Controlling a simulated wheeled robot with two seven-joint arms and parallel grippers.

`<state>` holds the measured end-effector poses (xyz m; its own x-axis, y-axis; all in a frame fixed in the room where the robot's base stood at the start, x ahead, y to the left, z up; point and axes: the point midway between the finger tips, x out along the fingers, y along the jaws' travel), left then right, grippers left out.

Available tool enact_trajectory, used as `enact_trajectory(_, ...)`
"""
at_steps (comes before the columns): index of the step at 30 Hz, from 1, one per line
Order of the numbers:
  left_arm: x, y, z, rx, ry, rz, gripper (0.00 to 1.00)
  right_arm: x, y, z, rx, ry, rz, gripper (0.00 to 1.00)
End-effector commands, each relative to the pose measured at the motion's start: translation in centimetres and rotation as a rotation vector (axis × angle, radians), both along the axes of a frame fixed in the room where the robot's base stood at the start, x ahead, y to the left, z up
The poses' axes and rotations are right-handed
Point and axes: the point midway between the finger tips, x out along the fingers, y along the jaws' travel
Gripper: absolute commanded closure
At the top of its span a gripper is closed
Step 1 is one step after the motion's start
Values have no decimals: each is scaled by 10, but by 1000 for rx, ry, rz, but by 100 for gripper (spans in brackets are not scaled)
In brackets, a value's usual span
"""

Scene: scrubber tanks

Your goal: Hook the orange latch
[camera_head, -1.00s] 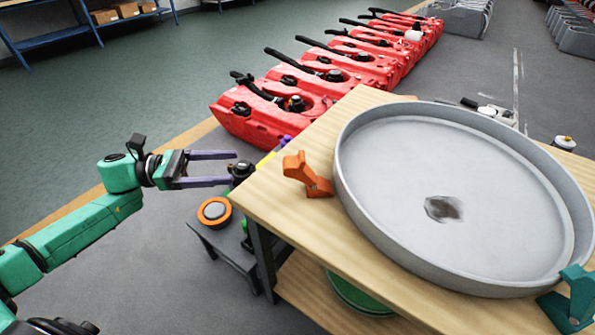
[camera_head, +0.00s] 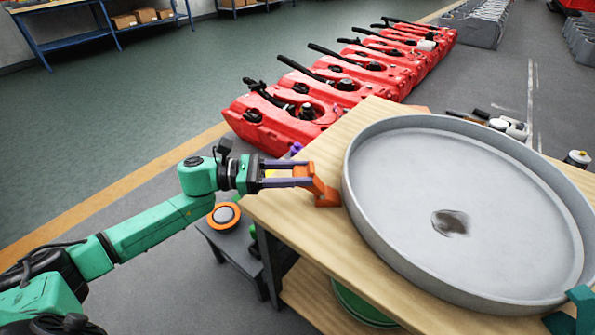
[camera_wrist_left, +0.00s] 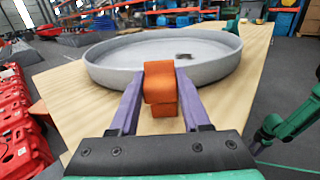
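The orange latch (camera_head: 323,188) stands on the wooden table at its left edge, beside the wall of the large round grey tank (camera_head: 349,185). My left gripper (camera_head: 307,174) reaches in from the left with its purple fingers at the latch's upper part. In the left wrist view the latch (camera_wrist_left: 160,88) fills the space between the two fingers, which lie against its sides; my left gripper (camera_wrist_left: 160,78) appears shut on it. The latch is upright, and its contact with the tank rim is hard to judge. My right gripper is not clearly shown.
The wooden table (camera_head: 300,240) is bare in front. Red tanks (camera_head: 285,120) line the floor behind.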

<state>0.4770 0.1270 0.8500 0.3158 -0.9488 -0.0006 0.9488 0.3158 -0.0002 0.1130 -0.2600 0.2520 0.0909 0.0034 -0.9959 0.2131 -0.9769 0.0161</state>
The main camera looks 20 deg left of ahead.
Motion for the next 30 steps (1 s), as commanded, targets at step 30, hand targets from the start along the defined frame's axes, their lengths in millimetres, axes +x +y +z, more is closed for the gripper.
enact_trajectory(30, -1, 0, 0, 0, 1, -2, 100, 1, 0, 0, 0, -1, -1, 50)
